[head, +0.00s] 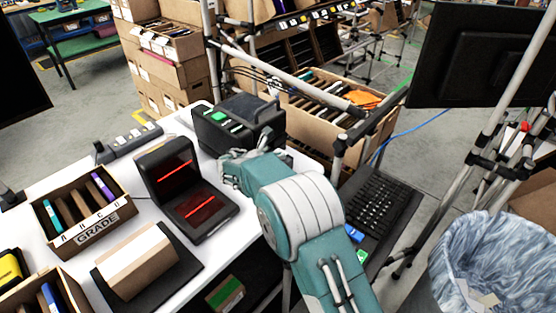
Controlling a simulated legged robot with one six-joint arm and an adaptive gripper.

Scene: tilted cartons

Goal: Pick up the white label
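My gripper (238,158) is at the front of a black label printer (238,122) with a green button, on the white table. The gripper is small and seen from behind my teal and white arm, so I cannot tell whether its fingers are open or shut, or touching the printer. I cannot make out a separate white label there; the gripper covers part of the printer's front. A brown package (150,272) with a pale band across it lies on a black pad at the lower left.
A black scanner (185,185) with red light lines stands left of my gripper. A keyboard (372,205) is to the right, and a lined bin (490,262) is at lower right. Cartons and a pole rack stand behind.

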